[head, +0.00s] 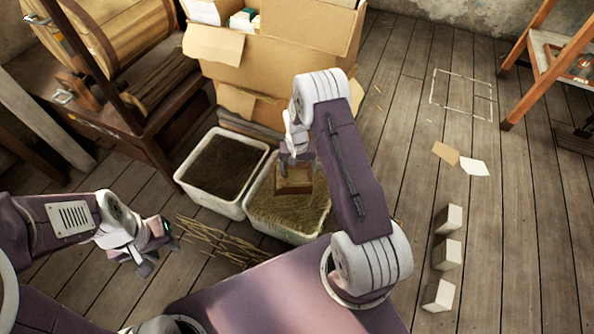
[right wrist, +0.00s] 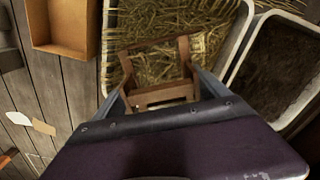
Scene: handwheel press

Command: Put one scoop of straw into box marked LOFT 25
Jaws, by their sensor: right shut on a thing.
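My right gripper (head: 297,160) is shut on a wooden scoop (head: 293,180), low over the white bin of straw (head: 262,214). In the right wrist view the scoop (right wrist: 160,94) sits between the fingers, with straw (right wrist: 185,25) around and under it. I cannot tell how much straw is in the scoop. An open tan box (right wrist: 62,25) stands on the floor beside the straw bin in the right wrist view; my right arm hides it in the head view. No LOFT 25 marking is readable. My left gripper (head: 155,250) is open and empty, left of the bins.
A white bin of dark material (head: 222,165) stands left of the straw bin. A large cardboard carton (head: 280,40) stands behind. Pale blocks (head: 447,254) and papers (head: 473,167) lie right; floor beyond is mostly clear.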

